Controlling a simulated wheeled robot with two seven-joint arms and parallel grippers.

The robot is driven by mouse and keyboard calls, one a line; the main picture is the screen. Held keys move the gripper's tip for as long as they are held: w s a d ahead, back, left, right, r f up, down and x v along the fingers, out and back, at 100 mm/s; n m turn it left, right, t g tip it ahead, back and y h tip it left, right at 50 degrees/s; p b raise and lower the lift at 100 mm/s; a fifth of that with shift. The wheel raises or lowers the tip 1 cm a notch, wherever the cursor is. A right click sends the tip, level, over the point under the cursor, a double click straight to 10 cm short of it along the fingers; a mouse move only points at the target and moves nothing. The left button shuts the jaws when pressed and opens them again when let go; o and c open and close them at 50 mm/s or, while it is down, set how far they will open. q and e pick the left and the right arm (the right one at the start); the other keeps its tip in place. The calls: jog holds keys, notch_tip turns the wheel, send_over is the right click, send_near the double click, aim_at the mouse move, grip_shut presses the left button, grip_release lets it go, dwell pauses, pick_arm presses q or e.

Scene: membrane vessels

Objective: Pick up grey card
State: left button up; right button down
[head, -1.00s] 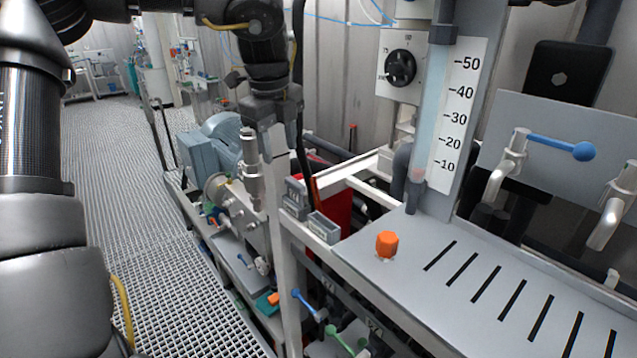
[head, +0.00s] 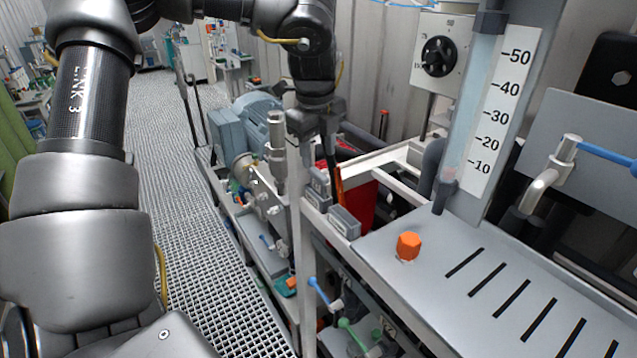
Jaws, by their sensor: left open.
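Two small grey box-like pieces sit on the corner of the white frame. The rear one (head: 319,186) has a pale marked face and may be or hold the grey card; I cannot tell. The front one (head: 344,221) looks like an open-topped holder. My left gripper (head: 318,148) points down just above the rear piece, open and apparently empty. Its fingertips are small and partly lost against the dark background, so I cannot tell whether they touch anything. My right gripper is not in view.
An orange knob (head: 408,246) stands on the slotted grey panel (head: 440,240) at right. A scaled flow tube (head: 470,110) rises behind it. A steel fitting (head: 277,150) and a white post (head: 300,270) are close left of the gripper. The grating floor is clear.

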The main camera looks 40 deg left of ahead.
aim_at(317, 172)
pick_arm(q)
jog(key=shift+s+f+p, duration=0.15)
jog(key=shift+f+p, duration=0.5)
jog(key=shift+p, duration=0.3)
jog(key=f, duration=0.1)
jog(key=f+p, duration=0.1)
jog(key=w+f, duration=0.1)
jog(key=shift+a+f, duration=0.2)
jog(key=shift+a, duration=0.2)
jog(key=shift+f, duration=0.2)
jog(key=shift+s+d, duration=0.1)
jog(key=shift+s, duration=0.05)
jog(key=shift+r, duration=0.1)
jog(key=c, duration=0.9)
grip_shut()
